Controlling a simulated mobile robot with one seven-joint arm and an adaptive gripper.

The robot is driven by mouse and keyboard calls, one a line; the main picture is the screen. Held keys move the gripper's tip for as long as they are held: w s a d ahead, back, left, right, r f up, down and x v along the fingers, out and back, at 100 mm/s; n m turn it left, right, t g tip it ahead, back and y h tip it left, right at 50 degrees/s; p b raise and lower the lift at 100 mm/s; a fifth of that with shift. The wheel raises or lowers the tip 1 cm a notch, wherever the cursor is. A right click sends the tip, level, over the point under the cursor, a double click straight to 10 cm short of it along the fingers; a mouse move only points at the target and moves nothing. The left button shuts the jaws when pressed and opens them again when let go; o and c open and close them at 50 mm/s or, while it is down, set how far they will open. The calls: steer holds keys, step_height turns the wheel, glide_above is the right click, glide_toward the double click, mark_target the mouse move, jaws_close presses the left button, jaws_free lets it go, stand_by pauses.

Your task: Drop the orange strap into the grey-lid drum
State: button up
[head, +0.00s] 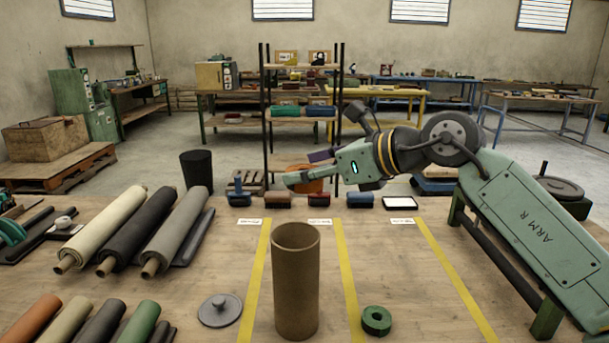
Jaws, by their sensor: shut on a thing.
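My gripper (304,176) is shut on the orange strap (310,187), a rolled coil partly hidden by the fingers. It holds the strap raised near the back of the table, above the drum in the picture; the exact depth between them is hard to tell. The drum (297,285) is a tall brown cylinder standing upright and open at the front middle of the table. A round grey lid (219,310) with a knob lies flat on the table to its left.
A green strap roll (376,320) lies right of the drum. Large sheet rolls (105,226) lie at the left, smaller ones (75,322) at the front left. Small blocks (360,200) and labels line the back edge. Yellow lines divide the table; the right lane is clear.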

step_height(320, 180, down, 6)
steer(key=shift+r+b, duration=0.1)
steer(key=shift+b, duration=0.35)
steer(key=o, duration=1.3)
steer(key=shift+c, duration=0.2)
steer(key=shift+d, duration=0.1)
steer(key=v, duration=1.2)
steer(key=shift+s, duration=0.15)
